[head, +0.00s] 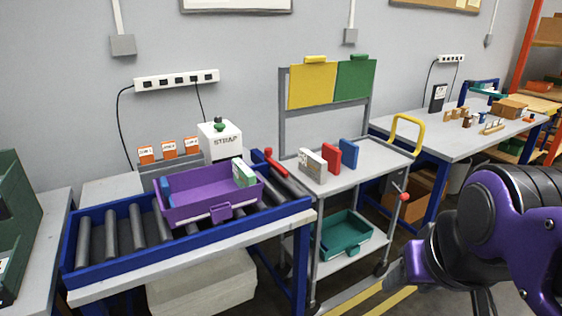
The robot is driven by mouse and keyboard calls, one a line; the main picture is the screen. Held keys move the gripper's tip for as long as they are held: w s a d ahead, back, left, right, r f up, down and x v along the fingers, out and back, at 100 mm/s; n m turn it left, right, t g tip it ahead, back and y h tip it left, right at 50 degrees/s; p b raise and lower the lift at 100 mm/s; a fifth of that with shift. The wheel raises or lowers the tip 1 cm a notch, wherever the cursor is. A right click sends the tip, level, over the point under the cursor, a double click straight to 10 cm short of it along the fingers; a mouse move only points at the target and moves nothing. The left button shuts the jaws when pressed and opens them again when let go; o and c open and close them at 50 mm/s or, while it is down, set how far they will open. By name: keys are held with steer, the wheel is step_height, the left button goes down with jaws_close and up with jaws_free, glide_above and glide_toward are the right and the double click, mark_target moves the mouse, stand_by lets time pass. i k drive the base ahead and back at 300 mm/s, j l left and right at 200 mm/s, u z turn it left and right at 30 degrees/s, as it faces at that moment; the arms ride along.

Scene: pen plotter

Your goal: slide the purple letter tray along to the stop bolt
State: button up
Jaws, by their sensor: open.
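The purple letter tray (185,212) sits on the rollers of a blue-framed conveyor, left of its right end. A green-and-white box (243,173) stands in its right end and a blue item (167,193) in its left end. A purple handle (221,212) is on its front. A red bar with a knob (270,157), which looks like the stop bolt, is at the conveyor's back edge, just beyond the tray's back right corner. My gripper (397,273) is low at the right, well away from the tray, open and partly hidden by my arm.
Bare rollers (110,230) lie left of the tray, and a few show to its right. A strapping unit (219,142) and orange-labelled holders (169,149) stand behind. A grey cart (345,180) with upright boxes and a yellow handle (406,134) stands right of the conveyor.

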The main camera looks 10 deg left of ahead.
mark_target(199, 194)
steer(key=i+j+u, duration=0.25)
steer(key=i+u, duration=0.15)
steer(key=i+j+u, duration=0.1)
steer(key=i+u, duration=0.7)
